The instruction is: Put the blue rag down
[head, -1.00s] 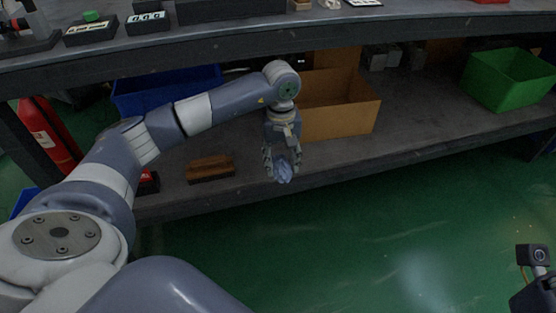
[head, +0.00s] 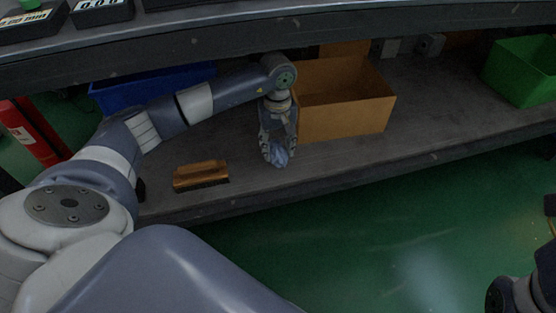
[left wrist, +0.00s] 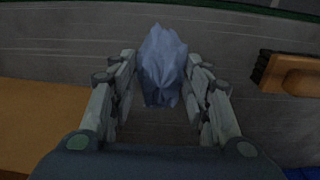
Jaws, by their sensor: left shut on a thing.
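The blue rag (head: 279,154) is a crumpled light-blue bundle between the fingers of my left gripper (head: 278,150) in the head view. The gripper is shut on it and points down over the lower shelf (head: 330,160), in front of the cardboard box. The rag (left wrist: 163,66) also shows in the left wrist view, between the two fingers, with the grey shelf behind it. I cannot tell whether the rag touches the shelf. My right gripper is not in view; only part of my right arm shows at the lower right.
A brown open cardboard box (head: 345,115) stands right beside the gripper. A wooden brush (head: 201,175) lies to the left on the shelf. A blue bin (head: 150,88) and a green bin (head: 522,72) stand farther off. A red fire extinguisher (head: 32,135) is at the left.

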